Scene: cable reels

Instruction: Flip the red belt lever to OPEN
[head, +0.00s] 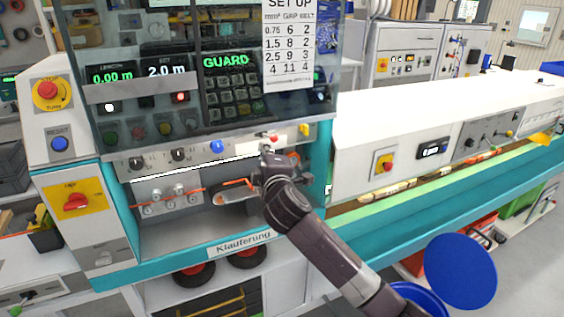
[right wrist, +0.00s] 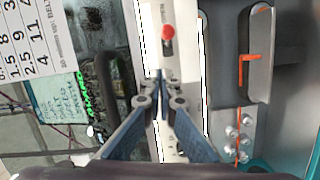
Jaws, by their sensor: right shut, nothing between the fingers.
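The belt lever has a red knob (right wrist: 168,33) on a pale label strip (right wrist: 150,15) in the right wrist view. In the head view a small red spot (head: 273,139) shows on the strip just above my right gripper. My right gripper (head: 266,152) is in front of the machine's lower panel. In the right wrist view its fingers (right wrist: 160,75) are shut, with nothing between them, and their tips point at the strip beside the red knob. A gap between tips and knob shows in that picture; contact with the strip is unclear. The lever's label is too small to read.
A clear guard (head: 205,75) with a setup table (head: 290,45) hangs above the strip. Black knobs (head: 178,155) and a blue button (head: 217,146) sit to the left. An orange wire (head: 238,183) runs through the recess below. A blue reel (head: 460,271) stands lower right.

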